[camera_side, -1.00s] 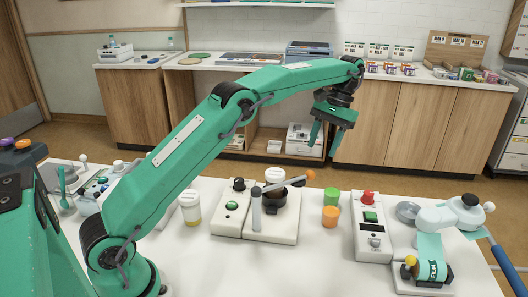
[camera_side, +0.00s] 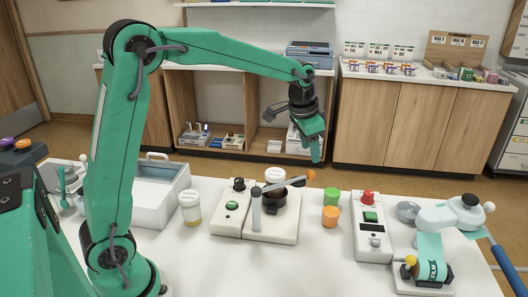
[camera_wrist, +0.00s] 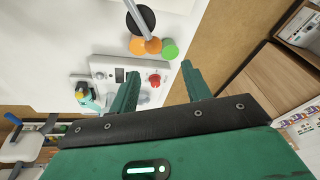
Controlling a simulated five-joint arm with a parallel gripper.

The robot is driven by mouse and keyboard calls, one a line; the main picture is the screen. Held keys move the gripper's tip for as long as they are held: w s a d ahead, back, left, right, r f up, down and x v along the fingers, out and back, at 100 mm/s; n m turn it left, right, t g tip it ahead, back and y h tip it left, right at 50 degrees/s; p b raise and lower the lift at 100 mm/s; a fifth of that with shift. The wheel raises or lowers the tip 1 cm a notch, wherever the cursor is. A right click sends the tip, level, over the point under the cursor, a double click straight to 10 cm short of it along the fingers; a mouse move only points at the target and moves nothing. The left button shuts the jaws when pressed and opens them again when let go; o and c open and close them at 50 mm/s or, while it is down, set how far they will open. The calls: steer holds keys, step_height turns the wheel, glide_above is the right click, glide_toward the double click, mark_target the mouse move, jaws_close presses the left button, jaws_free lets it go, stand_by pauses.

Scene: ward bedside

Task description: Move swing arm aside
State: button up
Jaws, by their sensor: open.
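The swing arm (camera_side: 285,184) is a grey bar on an upright post with an orange knob at its right end. It reaches over a dark cup (camera_side: 275,197) on a white base (camera_side: 272,228). In the wrist view the bar (camera_wrist: 138,18) crosses the dark cup at the top. My gripper (camera_side: 315,150) hangs in the air behind and above the knob, apart from it and pointing down. In the wrist view my gripper (camera_wrist: 160,70) has its two green fingers spread, with nothing held between them.
A green container (camera_side: 331,197) and an orange container (camera_side: 330,216) stand just right of the base. A white box with a red knob (camera_side: 370,228) is farther right. A lidded jar (camera_side: 190,208) and a white tub (camera_side: 155,195) stand left.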

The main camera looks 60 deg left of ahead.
mark_target(309, 172)
steer(key=shift+s+f+m+t, duration=0.15)
steer(key=shift+s+m+t, duration=0.85)
steer(key=shift+s, duration=0.65)
steer(key=shift+d+x, duration=0.2)
steer(key=shift+x, duration=3.75)
jaws_close()
